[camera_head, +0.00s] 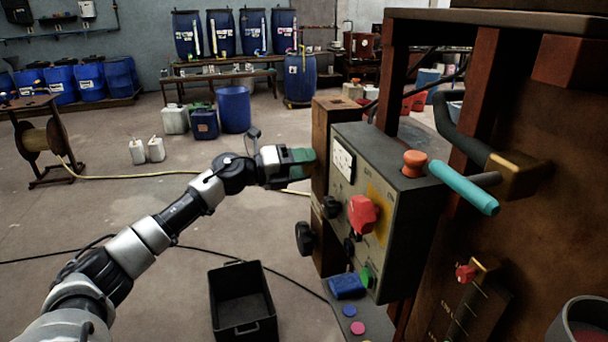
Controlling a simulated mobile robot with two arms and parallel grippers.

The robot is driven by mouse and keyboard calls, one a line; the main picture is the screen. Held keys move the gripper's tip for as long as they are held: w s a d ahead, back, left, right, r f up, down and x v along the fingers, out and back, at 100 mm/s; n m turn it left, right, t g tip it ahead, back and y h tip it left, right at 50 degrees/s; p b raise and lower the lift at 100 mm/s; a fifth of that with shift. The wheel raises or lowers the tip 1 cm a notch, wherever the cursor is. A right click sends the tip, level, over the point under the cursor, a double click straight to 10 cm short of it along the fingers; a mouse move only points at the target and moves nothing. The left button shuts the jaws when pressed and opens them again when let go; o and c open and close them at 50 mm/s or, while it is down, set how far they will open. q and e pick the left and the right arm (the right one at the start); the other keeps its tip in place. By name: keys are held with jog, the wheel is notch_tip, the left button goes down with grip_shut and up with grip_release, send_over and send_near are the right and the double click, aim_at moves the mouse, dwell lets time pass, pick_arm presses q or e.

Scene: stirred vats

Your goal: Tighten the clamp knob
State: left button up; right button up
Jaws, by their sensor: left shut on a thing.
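My left gripper (303,163) reaches in from the left at the end of my grey and black arm. It is shut on a dark green piece (298,157) beside the brown post left of the control box (400,205). I cannot tell whether this piece is the clamp knob. A black knob (304,238) sticks out lower on the post, and a smaller black knob (331,207) is on the box's face. A red knob (363,213) is there too, and an orange button (414,162) is on top. My right gripper is not in view.
A lever with a teal grip (464,187) juts out at the right. A black crate (243,300) stands on the floor below. A yellow hose (130,177) and a black cable cross the floor. Blue drums (235,108) stand at the back. The floor at the left is mostly free.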

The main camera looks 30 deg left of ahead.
pick_arm(q)
jog(key=shift+f+m+b, duration=0.2)
jog(key=shift+m+b, duration=1.25)
jog(key=shift+m, duration=0.55)
jog(key=o, duration=0.9)
jog(key=shift+r, duration=0.15)
jog(key=shift+b+v, duration=2.25)
jog(key=shift+v, duration=3.2)
